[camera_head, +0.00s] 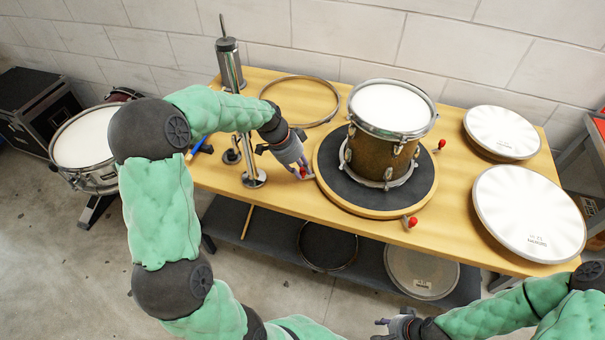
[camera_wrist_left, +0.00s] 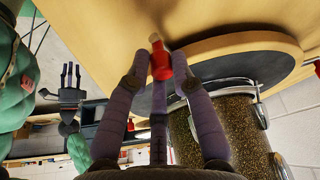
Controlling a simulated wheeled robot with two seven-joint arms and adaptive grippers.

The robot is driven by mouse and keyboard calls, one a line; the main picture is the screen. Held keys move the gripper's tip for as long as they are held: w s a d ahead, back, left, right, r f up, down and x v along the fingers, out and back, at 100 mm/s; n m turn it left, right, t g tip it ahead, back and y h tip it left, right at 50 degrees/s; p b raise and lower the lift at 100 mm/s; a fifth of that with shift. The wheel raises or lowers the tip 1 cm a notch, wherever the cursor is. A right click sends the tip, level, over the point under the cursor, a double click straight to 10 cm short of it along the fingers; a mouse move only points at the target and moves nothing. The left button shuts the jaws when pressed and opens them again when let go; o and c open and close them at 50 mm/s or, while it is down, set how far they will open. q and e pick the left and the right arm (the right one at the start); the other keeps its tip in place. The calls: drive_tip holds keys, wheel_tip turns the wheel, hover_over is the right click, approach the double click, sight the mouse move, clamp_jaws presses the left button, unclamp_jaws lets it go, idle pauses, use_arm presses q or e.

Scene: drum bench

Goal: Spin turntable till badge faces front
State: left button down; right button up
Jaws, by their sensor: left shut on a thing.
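The round turntable (camera_head: 330,187), with a black top and wooden rim, lies on the bench. A gold-brown drum (camera_head: 377,157) with a white head and chrome hoop stands upright on it. I cannot make out a badge on the drum's visible side. Red knobs stick out from the rim at the right (camera_head: 438,146) and front (camera_head: 409,222). My left gripper (camera_head: 303,172) is shut on a third red knob at the left rim; in the left wrist view this knob (camera_wrist_left: 160,62) sits between the fingertips. My right gripper (camera_head: 379,329) is open and empty in front of the bench.
Two loose drum heads (camera_head: 528,215) (camera_head: 502,131) lie on the bench at right. A hoop (camera_head: 305,88) lies behind the turntable. A metal stand (camera_head: 250,160) and a grey cylinder (camera_head: 230,65) stand at left, close to my left arm.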

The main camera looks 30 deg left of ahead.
use_arm(q)
drive_tip(key=shift+w+a+r, duration=0.25)
drive_tip(key=shift+w+a, duration=0.55)
drive_tip(key=shift+w, duration=0.15)
drive_tip(key=c, duration=1.1)
unclamp_jaws()
drive_tip(key=shift+d+r, duration=0.1)
drive_tip(key=shift+d, duration=0.1)
drive_tip(key=shift+c, duration=0.2)
drive_tip(key=shift+s+d, duration=0.15)
wheel_tip(320, 180, up, 10)
drive_tip(key=shift+f, duration=0.2)
clamp_jaws()
